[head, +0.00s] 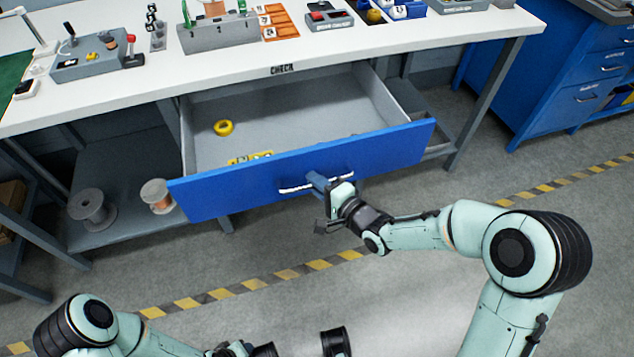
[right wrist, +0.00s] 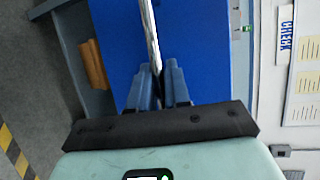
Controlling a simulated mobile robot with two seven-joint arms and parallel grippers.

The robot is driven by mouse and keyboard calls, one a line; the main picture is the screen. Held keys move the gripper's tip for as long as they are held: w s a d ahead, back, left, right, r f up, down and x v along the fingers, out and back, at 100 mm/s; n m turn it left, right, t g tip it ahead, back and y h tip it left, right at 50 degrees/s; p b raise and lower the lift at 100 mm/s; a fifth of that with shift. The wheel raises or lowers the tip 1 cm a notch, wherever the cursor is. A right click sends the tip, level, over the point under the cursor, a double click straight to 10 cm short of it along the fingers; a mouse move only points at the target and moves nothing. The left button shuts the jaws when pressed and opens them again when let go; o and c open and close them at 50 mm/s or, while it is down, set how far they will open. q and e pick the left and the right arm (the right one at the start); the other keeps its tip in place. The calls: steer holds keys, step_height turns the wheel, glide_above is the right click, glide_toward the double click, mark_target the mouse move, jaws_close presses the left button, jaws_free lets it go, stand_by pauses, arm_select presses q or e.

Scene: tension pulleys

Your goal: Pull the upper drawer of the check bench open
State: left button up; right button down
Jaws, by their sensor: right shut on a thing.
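The upper drawer (head: 300,172) of the check bench (head: 330,62) has a blue front and a grey inside. It stands pulled well out from under the white worktop. My right gripper (head: 318,182) is shut on the drawer's silvery bar handle (head: 296,188). In the right wrist view, the handle (right wrist: 150,35) runs between the closed fingers (right wrist: 158,88), against the blue front. Part of the handle is hidden by the fingers. My left arm is low in the head view, and its gripper (head: 235,349) is only partly visible at the bottom edge, away from the drawer.
A yellow tape roll (head: 223,128) and a yellow item (head: 250,158) lie in the drawer. Spools (head: 92,209) stand on the lower shelf at left. A blue cabinet (head: 560,85) stands at right. The floor before the drawer is clear, with a striped line (head: 254,284).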

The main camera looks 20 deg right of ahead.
arm_select(q)
steer(key=shift+s, duration=0.2)
arm_select(e)
steer(key=shift+s, duration=0.15)
steer(key=c, duration=1.2)
jaws_free()
steer(key=shift+o, duration=0.2)
arm_select(q)
steer(key=s+d+r+g+p, duration=0.1)
steer(key=s+d+r+p, duration=0.1)
steer(key=s+r+p, duration=0.1)
steer(key=shift+s+d+r+g+h, duration=0.2)
steer(key=shift+s+r+g+h, duration=0.2)
steer(key=shift+s, duration=0.5)
arm_select(e)
steer(key=v, duration=1.3)
steer(key=shift+s+d, duration=0.1)
steer(key=shift+d, duration=0.05)
